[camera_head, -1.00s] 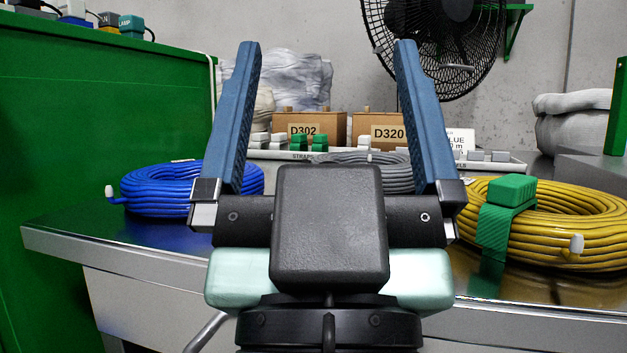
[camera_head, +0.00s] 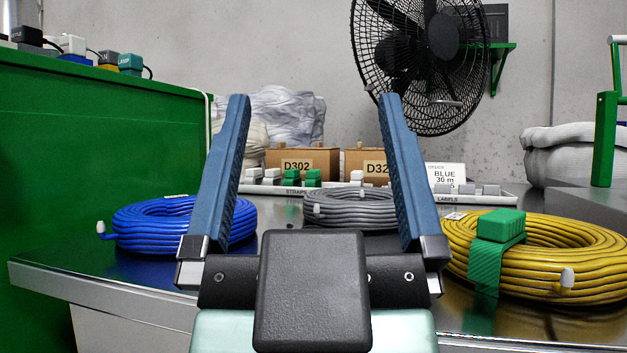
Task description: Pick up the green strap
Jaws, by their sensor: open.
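My gripper (camera_head: 314,97) is open and empty, its two blue fingers pointing up in the picture in front of the bench. A green strap (camera_head: 497,228) with a block-like top lies over the left part of the yellow cable coil (camera_head: 590,255), its ribbed band hanging down the coil's near side. This strap is to the right of my gripper, apart from it. Smaller green pieces (camera_head: 293,177) stand among white ones in the tray marked STRAPS (camera_head: 283,189), seen between my fingers. The blue cable coil (camera_head: 135,229) lies at the left, partly behind my left finger.
A grey cable coil (camera_head: 350,208) lies between my fingers' outlines, before the tray. Cardboard boxes (camera_head: 300,153) and a "BLUE 30 m" card stand behind. A green cabinet (camera_head: 100,150) is close at left, a black fan (camera_head: 420,50) behind. Bare metal bench (camera_head: 120,270) shows at front left.

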